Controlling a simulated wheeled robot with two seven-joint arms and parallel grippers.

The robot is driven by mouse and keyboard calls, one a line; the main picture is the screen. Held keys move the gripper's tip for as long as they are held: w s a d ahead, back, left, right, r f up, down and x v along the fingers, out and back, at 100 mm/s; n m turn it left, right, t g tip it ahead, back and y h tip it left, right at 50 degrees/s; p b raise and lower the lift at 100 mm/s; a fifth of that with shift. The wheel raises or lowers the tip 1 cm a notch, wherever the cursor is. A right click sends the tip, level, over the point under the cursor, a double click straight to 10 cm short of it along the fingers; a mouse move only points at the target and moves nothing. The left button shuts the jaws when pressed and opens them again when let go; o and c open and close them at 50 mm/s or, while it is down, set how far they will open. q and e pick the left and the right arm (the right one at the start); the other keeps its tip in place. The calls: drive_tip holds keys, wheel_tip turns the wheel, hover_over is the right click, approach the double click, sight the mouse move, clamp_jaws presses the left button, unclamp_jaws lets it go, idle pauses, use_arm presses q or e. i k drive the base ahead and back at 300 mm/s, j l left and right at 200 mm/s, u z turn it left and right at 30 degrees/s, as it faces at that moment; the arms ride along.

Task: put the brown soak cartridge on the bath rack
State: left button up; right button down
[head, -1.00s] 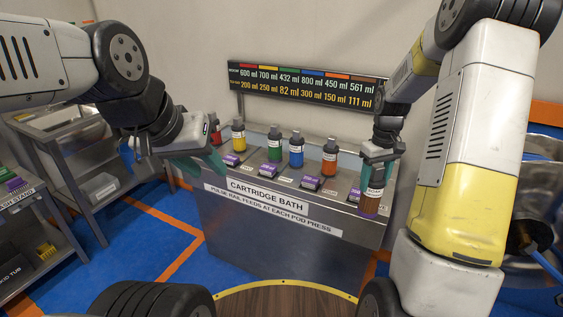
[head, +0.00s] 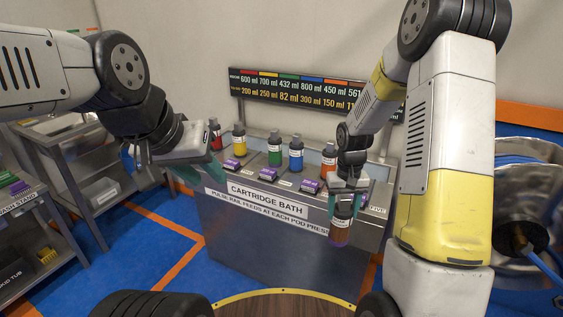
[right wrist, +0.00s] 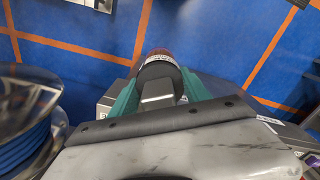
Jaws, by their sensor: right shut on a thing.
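The brown soak cartridge (head: 341,224) is held upright in my right gripper (head: 346,200), in front of the bath's front face in the head view. In the right wrist view the cartridge (right wrist: 158,64) sits between the teal fingers of my right gripper (right wrist: 153,95). The bath rack is the steel Cartridge Bath (head: 268,240), with red, yellow, green, blue and orange bottles standing along its back. The right end of its top is partly hidden by my right arm. My left gripper (head: 180,170) hangs at the bath's left end; its fingers are only partly visible.
Purple pods (head: 268,174) line the bath's front edge. A sign board (head: 290,95) with volumes stands behind. A grey shelf cart (head: 85,165) and a wash stand (head: 30,235) are at left. A hose reel (head: 520,205) stands at right.

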sight(259, 160)
drive_tip(key=i+j+u, duration=0.4)
drive_tip(key=i+u, duration=0.4)
drive_tip(key=i, duration=0.15)
